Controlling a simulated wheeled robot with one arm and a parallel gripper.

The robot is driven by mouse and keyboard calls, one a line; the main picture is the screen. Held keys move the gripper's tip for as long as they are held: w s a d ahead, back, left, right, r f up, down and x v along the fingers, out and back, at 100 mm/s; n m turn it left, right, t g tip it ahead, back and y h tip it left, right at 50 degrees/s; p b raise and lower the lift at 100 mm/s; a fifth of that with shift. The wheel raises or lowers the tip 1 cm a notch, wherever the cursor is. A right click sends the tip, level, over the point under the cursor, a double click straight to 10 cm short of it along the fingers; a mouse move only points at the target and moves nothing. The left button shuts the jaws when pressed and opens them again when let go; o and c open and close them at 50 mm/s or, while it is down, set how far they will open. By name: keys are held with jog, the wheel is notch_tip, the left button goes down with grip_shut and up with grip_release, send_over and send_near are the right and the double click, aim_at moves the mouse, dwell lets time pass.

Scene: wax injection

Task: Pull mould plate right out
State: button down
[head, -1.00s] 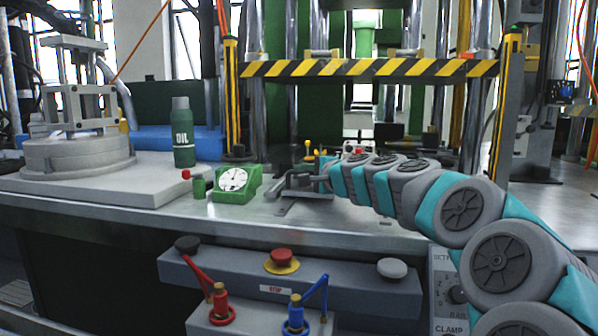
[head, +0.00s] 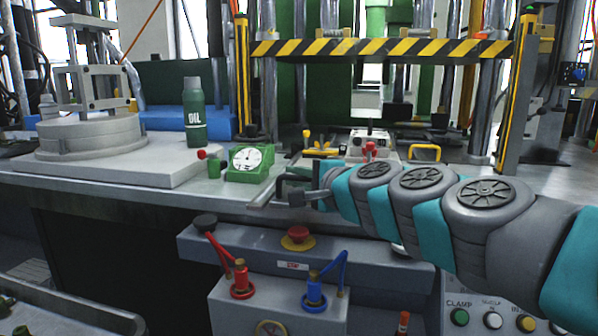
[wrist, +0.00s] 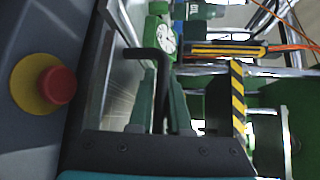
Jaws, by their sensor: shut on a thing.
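In the head view my gripper (head: 305,194) is low over the front edge of the steel table. It is shut on a dark bent handle (head: 285,180). In the wrist view the black handle (wrist: 148,53) passes between the two greenish fingers of my gripper (wrist: 163,85). A flat grey metal piece (head: 262,201) shows beside the handle at the table edge. My arm hides much of this area, so I cannot tell the mould plate's full outline or how it joins the handle.
A green dial gauge (head: 246,162) and a green oil bottle (head: 194,112) stand to the left. A red stop button (head: 298,234) and red and blue valve levers (head: 316,283) are below the edge. A striped bar (head: 385,48) spans the press behind.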

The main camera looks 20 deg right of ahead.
aim_at(307, 180)
jog(key=shift+s, duration=0.1)
dwell(0.3)
jog(key=c, duration=0.9)
grip_release()
jog(key=v, duration=0.6)
jog(key=shift+s+d+b, duration=0.15)
jog(key=shift+s+b, duration=0.15)
jog(key=shift+b, duration=0.05)
jog(key=shift+s+r, duration=0.1)
jog(key=shift+s, duration=0.5)
